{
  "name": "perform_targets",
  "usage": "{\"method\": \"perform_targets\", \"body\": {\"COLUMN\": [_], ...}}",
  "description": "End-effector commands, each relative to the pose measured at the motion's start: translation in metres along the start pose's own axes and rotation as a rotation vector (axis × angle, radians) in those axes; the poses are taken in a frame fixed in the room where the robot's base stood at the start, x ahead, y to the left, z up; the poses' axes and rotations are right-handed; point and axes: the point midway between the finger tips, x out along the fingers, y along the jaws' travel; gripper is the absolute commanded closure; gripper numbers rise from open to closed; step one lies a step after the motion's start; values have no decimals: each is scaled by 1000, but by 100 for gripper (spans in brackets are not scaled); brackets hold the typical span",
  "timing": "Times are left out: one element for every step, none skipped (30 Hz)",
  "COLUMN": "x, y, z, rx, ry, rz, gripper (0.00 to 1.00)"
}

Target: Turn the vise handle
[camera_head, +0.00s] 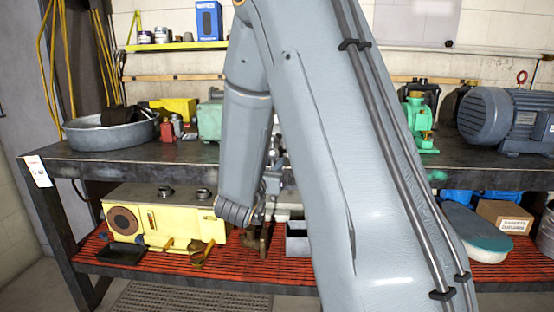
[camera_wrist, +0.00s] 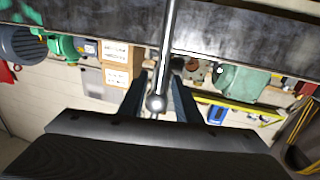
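In the wrist view a shiny metal bar with a ball end, the vise handle (camera_wrist: 166,50), runs down from the top edge. Its ball end is near the middle of the picture. My gripper (camera_wrist: 160,77) has its two dark fingers on either side of the bar. They look apart, with small gaps to the bar, so the bar is between them and not clamped. In the head view my own arm covers the middle of the bench, and the vise body and my fingertips are hidden behind it.
The dark workbench (camera_head: 75,165) holds a round metal pan (camera_head: 110,132) at left and a large grey motor (camera_head: 500,118) at right. The red-slatted lower shelf (camera_head: 225,268) holds a yellow machine (camera_head: 165,218). A cardboard box (camera_head: 503,216) sits at lower right.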

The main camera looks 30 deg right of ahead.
Motion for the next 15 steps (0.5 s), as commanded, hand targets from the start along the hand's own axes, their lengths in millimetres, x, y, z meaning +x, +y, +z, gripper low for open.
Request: {"method": "perform_targets", "body": {"x": [9,14,20,24,28,33,36,39,42,44,46,47,48,49,49], "y": [1,1,1,1,1,0,1,1,1,1,1,0,0,0,0], "z": [0,0,0,0,0,0,0,0,0,0,0,0,0,0,0], "rx": [0,1,1,0,0,1,1,1,1,1,1,1,1,0,0], "ry": [0,0,0,0,0,0,0,-1,-1,-1,0,0,0,-1,-1], "rz": [2,2,3,3,2,1,1,2,2,1,1,1,0,0,0], "gripper": [70,70,70,70,70,70,70,70,70,70,70,70,70,70,70]}}
